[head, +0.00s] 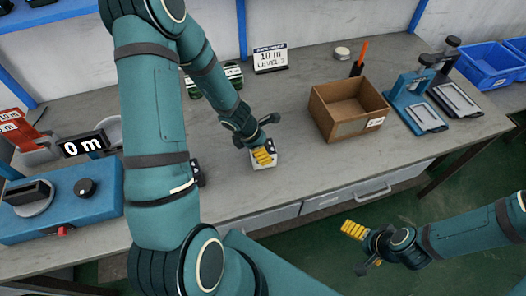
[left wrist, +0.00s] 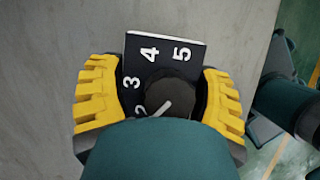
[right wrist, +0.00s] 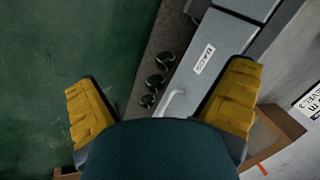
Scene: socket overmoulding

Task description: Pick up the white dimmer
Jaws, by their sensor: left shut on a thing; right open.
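The white dimmer (head: 272,164) is on the workbench near its front edge, with its pale sides showing around my left gripper (head: 262,156). In the left wrist view the dimmer (left wrist: 152,49) shows a dark face with white numerals and a round dark knob. The yellow fingers of my left gripper (left wrist: 163,100) are closed on its two sides. I cannot tell if it is touching the bench. My right gripper (head: 354,231) is out over the green floor in front of the bench. In the right wrist view the right gripper (right wrist: 163,105) is open and empty.
An open cardboard box (head: 345,108) stands right of the dimmer. A dark item (head: 198,173) is partly hidden behind my left arm. A blue tester (head: 60,208) with a "0 m" display stands at left. Blue-based devices (head: 415,100) and blue bins (head: 490,65) are at right.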

